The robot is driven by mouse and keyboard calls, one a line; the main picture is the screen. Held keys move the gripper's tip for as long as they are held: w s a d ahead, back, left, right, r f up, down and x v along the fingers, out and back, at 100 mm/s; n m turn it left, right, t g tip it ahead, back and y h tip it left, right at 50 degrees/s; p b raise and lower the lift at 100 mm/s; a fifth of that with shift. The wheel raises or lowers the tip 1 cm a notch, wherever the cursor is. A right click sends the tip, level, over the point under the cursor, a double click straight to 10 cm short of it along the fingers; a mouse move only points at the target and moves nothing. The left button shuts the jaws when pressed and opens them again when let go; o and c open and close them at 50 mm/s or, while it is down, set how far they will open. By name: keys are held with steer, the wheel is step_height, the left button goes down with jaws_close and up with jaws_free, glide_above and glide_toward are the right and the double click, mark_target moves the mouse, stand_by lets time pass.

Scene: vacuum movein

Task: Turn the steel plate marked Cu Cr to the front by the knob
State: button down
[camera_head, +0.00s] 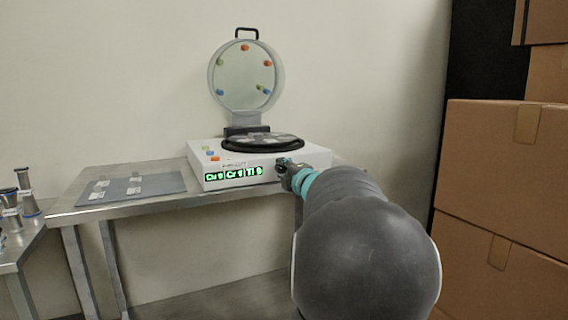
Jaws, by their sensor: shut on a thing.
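A white machine (205,180) stands on a steel table. On its top is a dark round base (230,144) with a turntable that carries several plates; their marks are too small to read. Its front shows a lit green display (233,173) that reads about "Cu 9 Cr 9 Ti 9". My gripper (284,166) is at the right part of the machine's front face, shut on what appears to be the knob. The knob is mostly hidden by the gripper and my arm.
A round clear lid (244,76) with coloured knobs stands open behind the turntable. A grey mat (160,188) with several small pale plates lies at left on the table (90,176). Metal fittings (22,178) stand far left. Cardboard boxes (500,165) are stacked at right.

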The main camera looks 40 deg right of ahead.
steer(key=m+p, duration=0.3)
steer(key=m, duration=0.1)
steer(key=shift+r+m, duration=0.15)
steer(key=shift+m, duration=0.15)
steer(key=shift+m+p, duration=1.1)
steer(key=shift+m, duration=0.6)
steer(key=shift+f, duration=0.2)
steer(key=c, duration=0.8)
jaws_free()
steer(key=v, duration=1.2)
steer(key=shift+w+a, duration=0.1)
steer(key=shift+a, duration=0.05)
